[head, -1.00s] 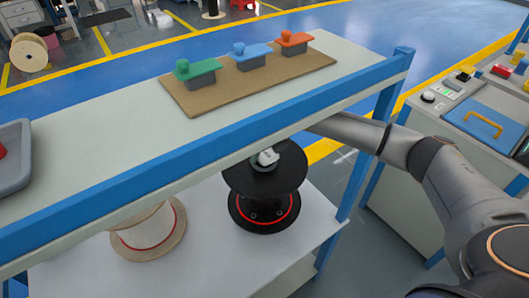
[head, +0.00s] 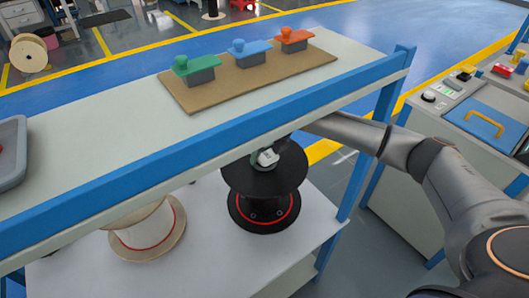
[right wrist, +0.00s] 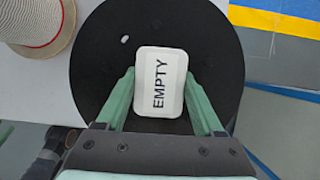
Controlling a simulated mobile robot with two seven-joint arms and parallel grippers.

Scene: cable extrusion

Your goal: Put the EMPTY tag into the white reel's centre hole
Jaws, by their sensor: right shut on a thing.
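The white EMPTY tag (right wrist: 160,85) is between the fingers of my right gripper (right wrist: 158,100), with its lettering facing the wrist camera. In the head view the tag (head: 268,158) shows over the top flange of the black reel (head: 255,180), and my right gripper (head: 281,147) is partly hidden by the upper shelf. The black reel's centre is hidden behind the tag, and I cannot tell whether the tag touches it. The white reel (head: 146,230), with a red band, stands to the left on the lower shelf, its top partly hidden. My left gripper is out of view.
The upper shelf's blue front rail (head: 200,147) runs just above both reels. A brown board (head: 246,83) with green, blue and orange handled blocks lies on the upper shelf. A grey tray (head: 14,170) is at the left. The lower shelf (head: 205,255) is clear in front.

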